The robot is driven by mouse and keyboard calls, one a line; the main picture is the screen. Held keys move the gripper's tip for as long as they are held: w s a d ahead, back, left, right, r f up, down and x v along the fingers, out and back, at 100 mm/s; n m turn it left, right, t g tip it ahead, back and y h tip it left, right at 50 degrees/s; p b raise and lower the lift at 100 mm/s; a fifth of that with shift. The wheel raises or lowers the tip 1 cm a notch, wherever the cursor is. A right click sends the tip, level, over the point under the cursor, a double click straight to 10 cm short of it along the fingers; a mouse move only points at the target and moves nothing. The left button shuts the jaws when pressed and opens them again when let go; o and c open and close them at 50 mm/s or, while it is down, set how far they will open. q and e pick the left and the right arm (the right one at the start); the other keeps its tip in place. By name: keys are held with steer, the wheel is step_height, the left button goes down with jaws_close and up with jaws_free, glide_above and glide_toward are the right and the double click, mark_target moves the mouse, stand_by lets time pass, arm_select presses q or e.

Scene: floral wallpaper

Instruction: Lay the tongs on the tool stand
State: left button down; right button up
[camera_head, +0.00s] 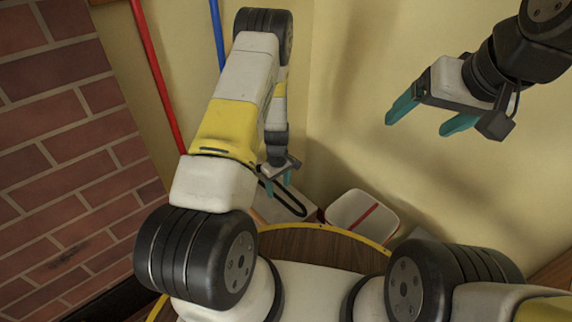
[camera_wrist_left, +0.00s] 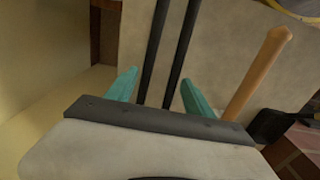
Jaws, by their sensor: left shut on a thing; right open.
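The tongs (camera_head: 292,203) are black with two long thin arms joined in a loop. Both arms also show in the left wrist view (camera_wrist_left: 180,55), running between my left fingers. My left gripper (camera_head: 277,185) is shut on the tongs near the corner; in the left wrist view its teal fingertips (camera_wrist_left: 158,88) stand on either side of them. A pale grey flat-topped block (camera_head: 268,207) lies below the tongs; I cannot tell whether it is the tool stand or whether the tongs touch it. My right gripper (camera_head: 432,115) is open and empty, high at the right.
A white dish with a red stripe (camera_head: 345,208) stands right of the pale block. A round wooden table (camera_head: 320,248) with a yellow rim is nearer me. A wooden-handled tool (camera_wrist_left: 258,72) with a dark end lies beside the tongs in the wrist view. Brick wall (camera_head: 60,130) is left.

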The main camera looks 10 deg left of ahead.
arm_select(q)
steer(key=shift+f, duration=0.55)
steer(key=shift+c, duration=1.4)
jaws_free()
